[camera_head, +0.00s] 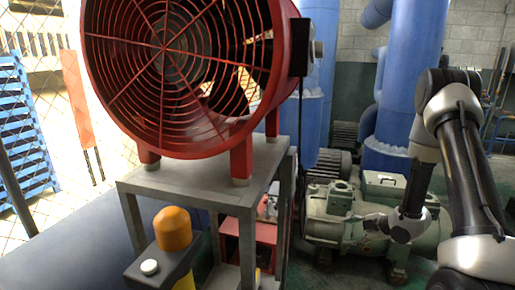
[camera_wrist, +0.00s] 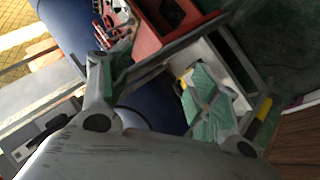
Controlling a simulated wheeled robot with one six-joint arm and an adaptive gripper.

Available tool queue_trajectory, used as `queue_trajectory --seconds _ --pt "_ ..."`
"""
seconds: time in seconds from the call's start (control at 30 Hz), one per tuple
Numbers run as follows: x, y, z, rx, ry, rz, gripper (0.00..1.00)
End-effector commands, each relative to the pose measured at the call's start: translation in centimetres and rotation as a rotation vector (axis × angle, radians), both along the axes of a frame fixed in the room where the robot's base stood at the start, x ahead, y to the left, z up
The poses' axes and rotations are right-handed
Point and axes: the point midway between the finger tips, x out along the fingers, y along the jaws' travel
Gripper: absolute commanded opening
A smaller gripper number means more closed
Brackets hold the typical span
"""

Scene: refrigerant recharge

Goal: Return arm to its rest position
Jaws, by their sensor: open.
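My arm shows at the right of the head view, bent with its elbow high and its forearm hanging down. My gripper (camera_head: 375,222) is at its lower end, pointing left in front of the green compressor (camera_head: 335,215). In the wrist view both fingers of my gripper (camera_wrist: 150,85) are spread wide apart, with green pads on their inner sides. Nothing shows between them but the background, so it looks empty.
A large red fan (camera_head: 180,70) stands on a grey metal stand (camera_head: 200,185), left of my gripper. A red box (camera_wrist: 170,25) shows beyond the fingers. An orange-capped device (camera_head: 173,228) is in front of the stand. Blue pipes (camera_head: 410,75) rise behind the compressor.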

Motion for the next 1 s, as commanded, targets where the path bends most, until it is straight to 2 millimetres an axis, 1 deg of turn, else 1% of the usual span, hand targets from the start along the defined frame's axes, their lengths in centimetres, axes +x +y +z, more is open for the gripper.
queue_trajectory --seconds 0.03,0.07,0.1,0.17,0.2,0.27,0.3,0.37,0.4,0.47,0.5,0.57,0.6,0.67,0.7,0.8,0.87,0.9,1.0 --pt "-0.9 -2.4 -0.2 -0.041 0.119 -0.114 0.62" --pt "-1.7 -4.0 -0.2 -0.064 0.197 -0.196 0.62" --pt "-3.0 -5.9 0.2 -0.094 0.294 -0.311 0.62" --pt "-5.1 -8.6 1.8 -0.132 0.422 -0.493 0.62" --pt "-6.7 -10.0 3.3 -0.150 0.496 -0.618 0.62" --pt "-9.5 -11.6 6.3 -0.166 0.594 -0.812 0.62" --pt "-11.3 -12.2 8.3 -0.167 0.646 -0.930 0.62" --pt "-14.0 -12.4 11.4 -0.157 0.712 -1.092 0.62" --pt "-15.8 -12.3 13.4 -0.144 0.748 -1.189 0.62" --pt "-18.5 -11.6 16.3 -0.117 0.796 -1.319 0.62" --pt "-20.1 -10.9 18.2 -0.095 0.822 -1.393 0.62" --pt "-22.6 -9.7 20.7 -0.055 0.859 -1.488 0.62" --pt "-24.1 -8.8 22.3 -0.025 0.879 -1.540 0.62" --pt "-26.2 -7.3 24.5 0.024 0.903 -1.599 0.62" --pt "-27.6 -6.2 25.8 0.055 0.915 -1.625 0.62" --pt "-30.3 -3.8 28.8 0.144 0.923 -1.644 0.62" --pt "-31.5 -2.5 30.3 0.196 0.906 -1.624 0.62" --pt "-31.9 -1.8 31.2 0.235 0.881 -1.605 0.62" --pt "-32.3 -0.7 33.4 0.322 0.796 -1.548 0.62"
